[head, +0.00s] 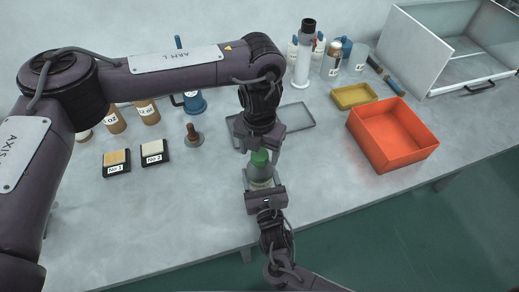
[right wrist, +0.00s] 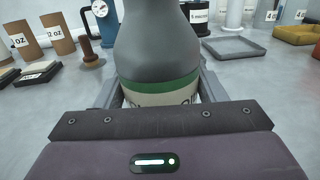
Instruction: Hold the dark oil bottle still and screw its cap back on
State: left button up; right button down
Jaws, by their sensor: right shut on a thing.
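The dark oil bottle (head: 261,175) stands upright near the table's front edge. It fills the middle of the right wrist view (right wrist: 158,45), grey, with a green band and a pale label low down; its top is cut off there. My right gripper (head: 263,186) is shut on the bottle's lower body from the front. A green cap (head: 260,157) shows at the bottle's top; I cannot tell whether it is seated. My left gripper (head: 260,152) points down from above, its fingers at either side of the cap. Whether they touch it is unclear.
A grey tray (head: 298,117) lies just behind the bottle. An orange bin (head: 393,136) and a yellow tray (head: 353,96) stand to the right. A brown-handled stamp (head: 193,135) and two labelled blocks (head: 117,163) are at the left. The table's front right is clear.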

aim_at(262, 185)
pick_arm(q)
notch_tip(262, 185, up, 12)
dwell(0.6)
pick_arm(e)
jog(key=shift+c, duration=1.2)
grip_release()
pick_arm(q)
jog(key=shift+f+b, duration=0.65)
pick_arm(e)
jog(key=v, duration=0.7)
jog(key=shift+s, duration=0.4)
pick_arm(q)
jog(key=shift+s, duration=0.1)
pick_arm(e)
jog(key=shift+s, duration=0.1)
